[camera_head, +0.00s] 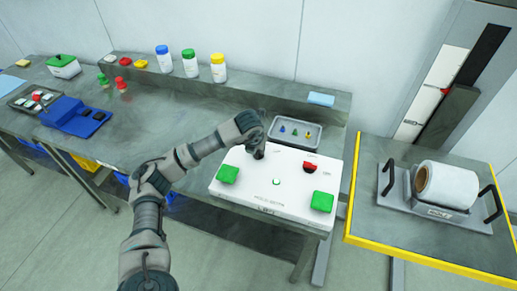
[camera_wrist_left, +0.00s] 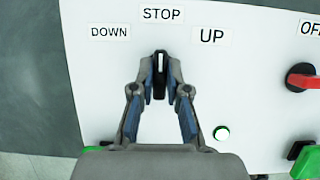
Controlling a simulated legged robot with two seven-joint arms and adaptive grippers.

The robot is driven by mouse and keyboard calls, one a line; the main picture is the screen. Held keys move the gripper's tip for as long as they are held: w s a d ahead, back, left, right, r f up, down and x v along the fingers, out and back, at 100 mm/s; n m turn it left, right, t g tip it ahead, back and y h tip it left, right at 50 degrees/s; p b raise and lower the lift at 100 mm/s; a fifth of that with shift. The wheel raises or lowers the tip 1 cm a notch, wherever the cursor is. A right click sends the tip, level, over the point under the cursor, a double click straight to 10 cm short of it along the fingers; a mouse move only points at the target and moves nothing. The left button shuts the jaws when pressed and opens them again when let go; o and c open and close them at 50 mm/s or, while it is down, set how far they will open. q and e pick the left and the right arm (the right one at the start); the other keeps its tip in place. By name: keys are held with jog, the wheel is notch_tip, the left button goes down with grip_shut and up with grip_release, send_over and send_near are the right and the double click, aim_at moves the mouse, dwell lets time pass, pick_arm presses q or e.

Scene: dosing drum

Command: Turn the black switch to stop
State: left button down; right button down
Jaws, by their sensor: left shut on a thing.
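The black switch (camera_wrist_left: 160,72) stands on the white control panel (camera_wrist_left: 95,72) below the labels DOWN, STOP and UP. Its white mark points up toward the STOP label (camera_wrist_left: 163,14). My left gripper (camera_wrist_left: 160,88) is shut on the switch, one finger on each side. In the head view my left gripper (camera_head: 254,142) comes down over the panel's upper left part and hides most of the switch. My right gripper is not in view.
The panel also carries a red switch (camera_head: 309,167), a green button at left (camera_head: 228,174), another at right (camera_head: 322,202) and a small white button (camera_wrist_left: 221,133). A grey tray (camera_head: 309,146) lies behind it. A yellow-edged table with a roll (camera_head: 447,186) stands at right.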

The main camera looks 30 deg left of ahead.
pick_arm(q)
jog(key=shift+s+f, duration=0.15)
jog(key=shift+f, duration=0.15)
jog(key=c, duration=1.2)
grip_release()
jog(key=shift+o, duration=0.2)
jog(key=shift+r, duration=0.15)
jog(key=shift+r, duration=0.1)
jog(key=shift+r, duration=0.3)
jog(key=a+v, duration=0.1)
jog(key=v, duration=1)
jog(key=shift+d, duration=0.4)
